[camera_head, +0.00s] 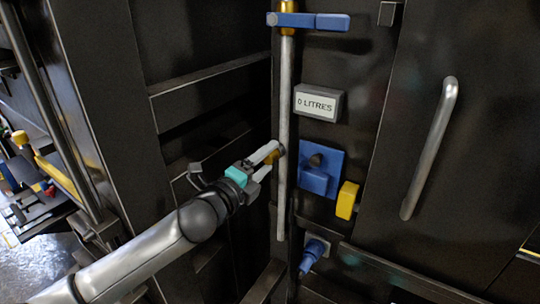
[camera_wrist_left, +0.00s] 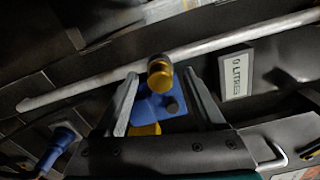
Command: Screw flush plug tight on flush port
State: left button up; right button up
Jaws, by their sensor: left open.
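A short brass-coloured cylinder (camera_head: 271,157), likely the flush plug on its port, sits at the grey vertical pipe (camera_head: 284,100). In the left wrist view the brass cylinder (camera_wrist_left: 160,74) shows its round end toward the camera. I cannot tell where plug and port meet or how tight they are. My left gripper (camera_head: 270,158) is open, with its fingers on either side of the brass piece. In the left wrist view its fingers (camera_wrist_left: 161,80) stand apart with gaps beside the cylinder. My right gripper is not in view.
A blue-handled valve (camera_head: 310,20) tops the pipe. Right of the pipe are a "0 LITRES" display (camera_head: 318,103), a blue block with a dark knob (camera_head: 321,172), a yellow block (camera_head: 347,200) and a blue plug (camera_head: 313,254). A dark frame (camera_head: 205,75) stands left.

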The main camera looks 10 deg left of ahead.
pick_arm(q)
jog(key=shift+c, duration=0.4)
jog(key=n+p, duration=0.1)
jog(key=n, duration=0.4)
jog(key=shift+r+p, duration=0.1)
jog(key=shift+p, duration=0.2)
jog(key=n, duration=1.5)
jog(key=shift+n, duration=0.4)
grip_shut()
jog(key=c, duration=0.6)
grip_release()
grip_shut()
